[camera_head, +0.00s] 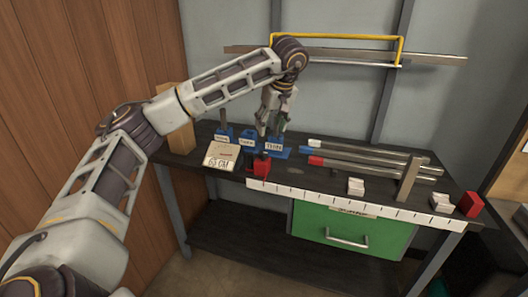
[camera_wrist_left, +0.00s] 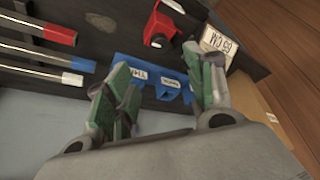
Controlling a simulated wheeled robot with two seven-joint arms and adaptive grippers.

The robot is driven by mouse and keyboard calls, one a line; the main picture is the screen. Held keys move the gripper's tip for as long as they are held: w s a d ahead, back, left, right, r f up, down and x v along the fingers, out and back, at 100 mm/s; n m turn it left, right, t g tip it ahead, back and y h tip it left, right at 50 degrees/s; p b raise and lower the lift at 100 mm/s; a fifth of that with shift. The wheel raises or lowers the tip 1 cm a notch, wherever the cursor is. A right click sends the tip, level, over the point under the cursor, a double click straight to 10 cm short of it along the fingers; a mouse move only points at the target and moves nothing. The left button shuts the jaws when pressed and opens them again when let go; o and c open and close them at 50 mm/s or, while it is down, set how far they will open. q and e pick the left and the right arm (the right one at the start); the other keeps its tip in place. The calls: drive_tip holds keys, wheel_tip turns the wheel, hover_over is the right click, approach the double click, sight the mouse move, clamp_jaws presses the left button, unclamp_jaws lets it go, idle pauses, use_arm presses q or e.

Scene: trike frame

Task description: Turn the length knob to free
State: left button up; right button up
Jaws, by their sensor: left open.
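No part is readably marked as the length knob. A red block (camera_head: 261,166) stands at the left end of the white ruler strip on the bench. In the left wrist view the red block (camera_wrist_left: 160,28) shows a dark round part on its face; its setting cannot be read. My left gripper (camera_head: 274,122) is above the blue labelled holders (camera_head: 248,141), behind the red block and apart from it. In the left wrist view my left gripper (camera_wrist_left: 165,88) has its green-padded fingers spread, with nothing held between them. My right gripper is not in view.
A "65 CM" card (camera_head: 221,156) leans beside the red block. Tubes with red and white ends (camera_head: 370,158) lie to the right. An upright post (camera_head: 409,178), white blocks (camera_head: 356,187) and another red block (camera_head: 470,204) stand further right. A green drawer (camera_head: 350,232) hangs below.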

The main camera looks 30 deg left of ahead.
use_arm(q)
drive_tip(key=b, duration=0.2)
hover_over(263, 153)
drive_tip(key=s+d, duration=0.1)
drive_tip(key=d, duration=0.1)
wheel_tip(263, 153, down, 7)
drive_tip(key=shift+d+f, duration=0.15)
drive_tip(key=b+x, duration=0.1)
drive_tip(key=x, duration=0.3)
drive_tip(key=shift+b+x, duration=0.3)
drive_tip(key=shift+x, duration=0.5)
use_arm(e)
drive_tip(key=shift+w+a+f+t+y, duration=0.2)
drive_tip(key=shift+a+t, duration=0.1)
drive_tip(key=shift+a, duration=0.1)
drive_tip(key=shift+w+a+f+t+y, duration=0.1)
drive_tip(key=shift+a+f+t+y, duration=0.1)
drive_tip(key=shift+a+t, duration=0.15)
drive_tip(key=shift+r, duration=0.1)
use_arm(q)
drive_tip(key=c, duration=1)
